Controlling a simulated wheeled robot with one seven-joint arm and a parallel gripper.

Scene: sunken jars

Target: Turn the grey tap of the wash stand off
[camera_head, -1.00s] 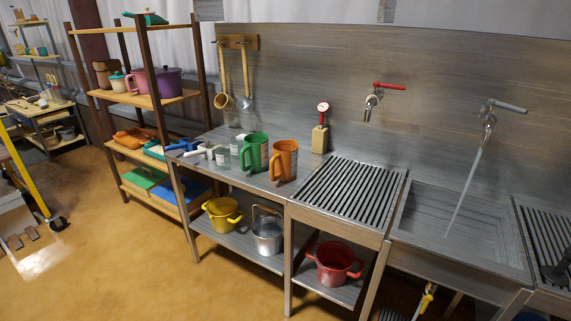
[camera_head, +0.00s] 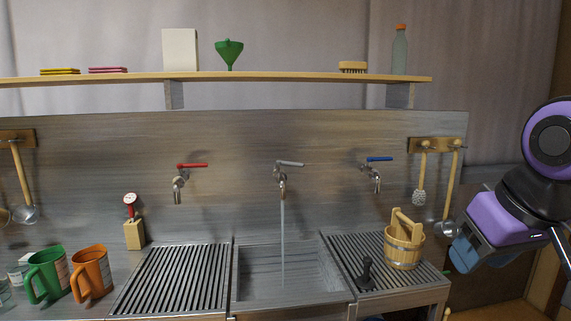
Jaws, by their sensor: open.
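The grey tap (camera_head: 282,178) is on the metal back wall, between a red-handled tap and a blue-handled tap. Its grey lever (camera_head: 291,164) points to the right. A stream of water (camera_head: 283,240) runs from its spout into the sink basin (camera_head: 243,285) of the wash stand. My gripper (camera_head: 470,255) is at the right of the picture, beyond the wooden bucket, well apart from the grey tap. It looks purple and dark with blue-grey fingers, open, with nothing visible in it.
The red-handled tap (camera_head: 180,182) and blue-handled tap (camera_head: 374,172) flank it. A wooden bucket (camera_head: 404,245) and a dark upright object (camera_head: 367,272) stand on the right rack. Green (camera_head: 47,275) and orange (camera_head: 91,272) jugs stand left. A shelf (camera_head: 290,76) runs above.

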